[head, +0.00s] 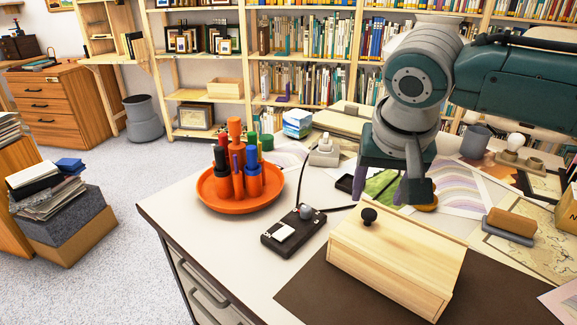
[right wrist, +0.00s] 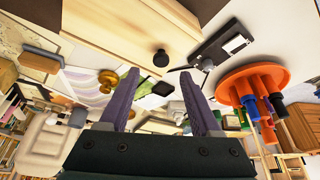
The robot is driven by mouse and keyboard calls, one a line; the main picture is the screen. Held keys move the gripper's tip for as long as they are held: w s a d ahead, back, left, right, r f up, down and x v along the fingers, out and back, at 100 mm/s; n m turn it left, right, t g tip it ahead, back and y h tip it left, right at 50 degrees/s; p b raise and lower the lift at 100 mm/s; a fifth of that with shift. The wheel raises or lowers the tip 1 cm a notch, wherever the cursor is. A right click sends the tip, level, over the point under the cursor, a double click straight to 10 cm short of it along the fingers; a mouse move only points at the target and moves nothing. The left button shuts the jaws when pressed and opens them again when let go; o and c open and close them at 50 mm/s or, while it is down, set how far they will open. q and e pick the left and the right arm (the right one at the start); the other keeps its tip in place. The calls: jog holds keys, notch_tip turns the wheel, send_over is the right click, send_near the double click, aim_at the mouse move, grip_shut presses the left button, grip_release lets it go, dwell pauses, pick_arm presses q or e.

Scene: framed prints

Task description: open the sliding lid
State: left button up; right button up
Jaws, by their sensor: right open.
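A pale wooden box (head: 392,290) lies on a dark brown mat on the desk. Its flat lid (head: 415,236) covers the top, and I see no gap into the box. A round black knob (head: 369,215) stands on the lid near its left end. The knob also shows in the right wrist view (right wrist: 160,58), beyond the fingertips. My right gripper (head: 389,194) is open and empty, just above and behind the box's knob end. Its two purple fingers (right wrist: 160,105) are spread apart and do not touch the knob. My left gripper is not in view.
An orange tray (head: 207,200) with several coloured cylinders stands to the left. A black device with a grey ball (head: 292,232) lies just left of the box. A brown-topped block (head: 511,222) is to the right. The mat (head: 490,285) in front is bare.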

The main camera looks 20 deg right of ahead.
aim_at(370, 213)
jog(key=b+x, duration=0.2)
jog(key=x, duration=0.3)
jog(key=shift+w+f, duration=0.15)
jog(key=shift+f, duration=0.15)
grip_shut()
dwell(1.1)
